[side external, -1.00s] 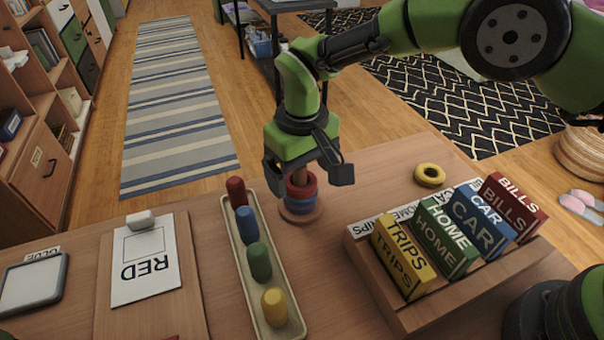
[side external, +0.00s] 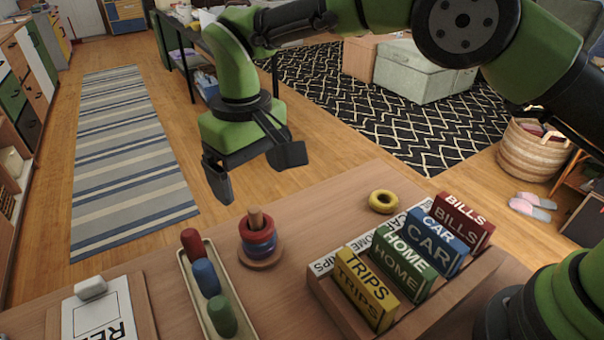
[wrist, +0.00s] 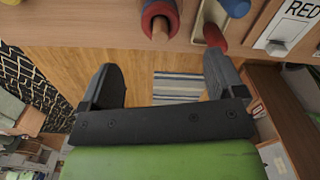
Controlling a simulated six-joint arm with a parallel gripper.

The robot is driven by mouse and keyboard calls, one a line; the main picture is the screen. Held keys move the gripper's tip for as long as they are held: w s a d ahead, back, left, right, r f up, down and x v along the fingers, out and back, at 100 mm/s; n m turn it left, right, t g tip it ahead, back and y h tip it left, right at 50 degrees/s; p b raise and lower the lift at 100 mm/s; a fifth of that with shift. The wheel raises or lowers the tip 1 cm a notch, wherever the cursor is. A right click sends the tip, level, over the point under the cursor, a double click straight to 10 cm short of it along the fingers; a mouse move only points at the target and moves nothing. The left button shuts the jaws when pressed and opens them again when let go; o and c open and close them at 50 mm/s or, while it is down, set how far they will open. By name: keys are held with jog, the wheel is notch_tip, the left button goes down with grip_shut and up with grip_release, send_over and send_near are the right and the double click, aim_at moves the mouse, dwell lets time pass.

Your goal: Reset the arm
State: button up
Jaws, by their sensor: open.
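My gripper (side external: 254,170) is open and empty. It hangs in the air beyond the table's far edge, above and behind the ring peg in the side view. In the wrist view my gripper (wrist: 163,85) has its two dark fingers spread, with floor and rug showing between them. The ring peg (side external: 258,222) stands on the table with a red ring above a blue one on its wooden post. It also shows at the top of the wrist view (wrist: 160,18), apart from the fingers.
A yellow ring (side external: 383,201) lies on the table. A wooden rack (side external: 330,300) holds several labelled blocks. A tray (side external: 237,318) holds coloured pegs. A board (side external: 140,300) with a card lies at the left. The space around my gripper is clear.

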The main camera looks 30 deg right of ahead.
jog(key=s+d+r+m+t+y, duration=0.1)
jog(key=s+d+r+m+t, duration=0.15)
jog(key=d+r, duration=0.45)
jog(key=s+d+r+m+t+y, duration=0.1)
jog(key=s+d+r, duration=0.4)
jog(key=r, duration=0.4)
jog(key=s+d+m+t, duration=0.1)
jog(key=s+d+t, duration=0.1)
jog(key=s+d, duration=0.2)
jog(key=s+d+m+t, duration=0.1)
jog(key=s+d, duration=0.3)
jog(key=s, duration=0.6)
jog(key=shift+s+d+f+m+t, duration=0.2)
jog(key=shift+s+d+m+t, duration=0.15)
jog(key=shift+m, duration=0.4)
